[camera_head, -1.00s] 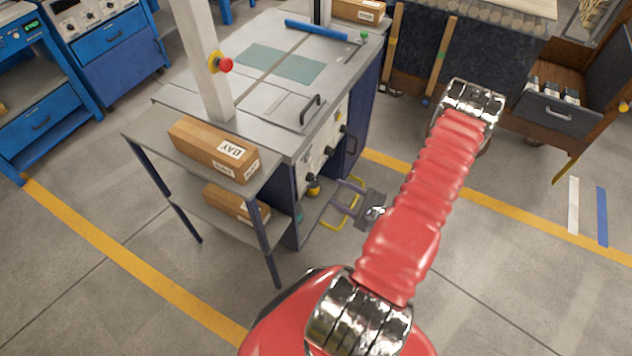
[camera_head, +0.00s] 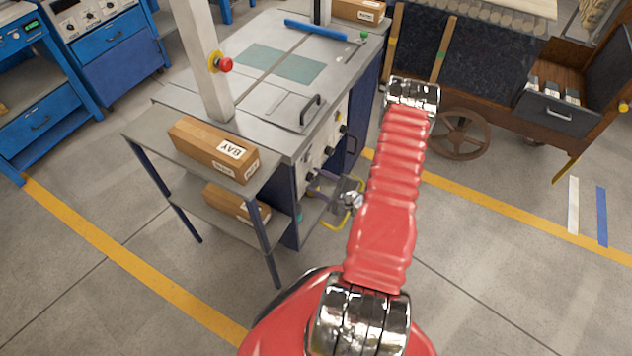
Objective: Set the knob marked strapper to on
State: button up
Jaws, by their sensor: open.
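The control panel (camera_head: 322,148) is on the right-hand side of the grey-topped, dark blue packing machine (camera_head: 262,100). It is seen at a steep angle and carries several dark knobs, including one upper knob (camera_head: 339,116). The markings are too small to read, so I cannot tell which knob is marked strapper or how it is set. My gripper (camera_head: 318,184) is open beside the lower part of the panel, its fingers pointing left toward it. I cannot tell whether it touches anything. My red arm link hides part of the area right of the gripper.
A side shelf with cardboard boxes (camera_head: 213,149) stands left of the panel. A red emergency button (camera_head: 225,65) is on the post. A yellow hoop (camera_head: 334,224) is low beside the machine. A wooden cart (camera_head: 500,115) stands at the back right. Floor at right is clear.

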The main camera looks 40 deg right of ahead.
jog(key=shift+w, duration=0.15)
jog(key=c, duration=1.1)
jog(key=shift+o, duration=0.2)
jog(key=shift+a, duration=0.25)
jog(key=shift+d+f, duration=0.1)
